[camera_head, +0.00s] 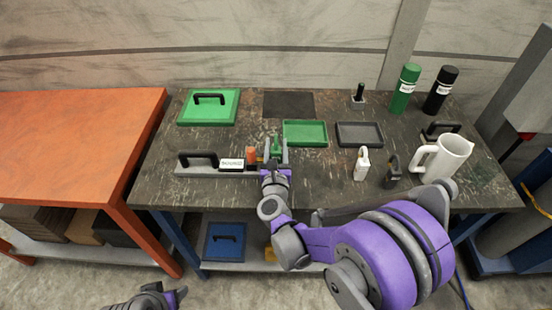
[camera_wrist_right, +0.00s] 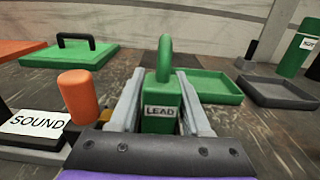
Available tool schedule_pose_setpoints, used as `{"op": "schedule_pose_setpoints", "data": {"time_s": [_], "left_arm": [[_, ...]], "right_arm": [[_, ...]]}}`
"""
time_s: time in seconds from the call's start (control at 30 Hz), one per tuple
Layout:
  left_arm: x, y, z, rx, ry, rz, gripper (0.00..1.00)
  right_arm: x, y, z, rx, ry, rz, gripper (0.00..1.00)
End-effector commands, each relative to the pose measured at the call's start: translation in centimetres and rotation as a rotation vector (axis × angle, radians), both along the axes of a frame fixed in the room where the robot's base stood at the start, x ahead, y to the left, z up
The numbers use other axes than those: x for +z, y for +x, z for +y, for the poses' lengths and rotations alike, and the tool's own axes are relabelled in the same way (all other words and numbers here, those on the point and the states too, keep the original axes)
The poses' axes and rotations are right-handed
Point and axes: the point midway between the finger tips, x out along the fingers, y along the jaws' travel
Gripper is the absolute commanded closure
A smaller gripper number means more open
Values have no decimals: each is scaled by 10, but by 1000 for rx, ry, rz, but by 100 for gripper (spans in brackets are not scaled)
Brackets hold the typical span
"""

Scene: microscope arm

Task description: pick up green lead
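The green lead is a small green block with a hooped handle on top and a "LEAD" label; it stands upright on the dark workbench (camera_head: 335,185) in the head view (camera_head: 277,147). In the right wrist view the green lead (camera_wrist_right: 161,100) sits between the two fingers of my right gripper (camera_wrist_right: 160,92). The fingers flank it left and right, with narrow gaps seeming to show beside it. The right gripper also shows in the head view (camera_head: 274,153). My left gripper (camera_head: 177,297) is low at the bottom left, away from the bench; its opening is unclear.
An orange cylinder (camera_wrist_right: 78,95) and the "SOUND" block (camera_wrist_right: 35,128) stand close left of the right gripper. A green tray (camera_head: 305,132) and a dark tray (camera_head: 359,134) lie behind and to the right. A green lidded box (camera_head: 208,110), bottles and a white jug (camera_head: 447,157) stand farther off.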

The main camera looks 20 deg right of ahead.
Motion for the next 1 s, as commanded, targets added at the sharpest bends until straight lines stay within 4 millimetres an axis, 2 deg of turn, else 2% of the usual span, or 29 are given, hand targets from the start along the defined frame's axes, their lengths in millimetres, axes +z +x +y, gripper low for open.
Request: {"op": "schedule_pose_setpoints", "data": {"time_s": [0.03, 0.23, 0.63, 0.73, 0.87, 1.0], "left_arm": [[0, 0, 0, 0, 0, 0, 36], [0, 0, 0, 0, 0, 0, 36], [0, 0, 0, 0, 0, 0, 36], [1, 0, 0, 0, 0, 0, 36], [6, 1, 0, 0, 0, -2, 36], [12, 2, 0, 0, 0, -4, 36]], "right_arm": [[0, 0, 0, 0, 0, 0, 64], [0, 0, 0, 0, 0, 0, 100], [0, 0, 0, 0, 0, 0, 100], [6, 0, 0, 0, 0, 0, 100], [26, -1, 0, 0, 0, -1, 100], [56, -1, 0, 0, 0, -1, 100]]}}
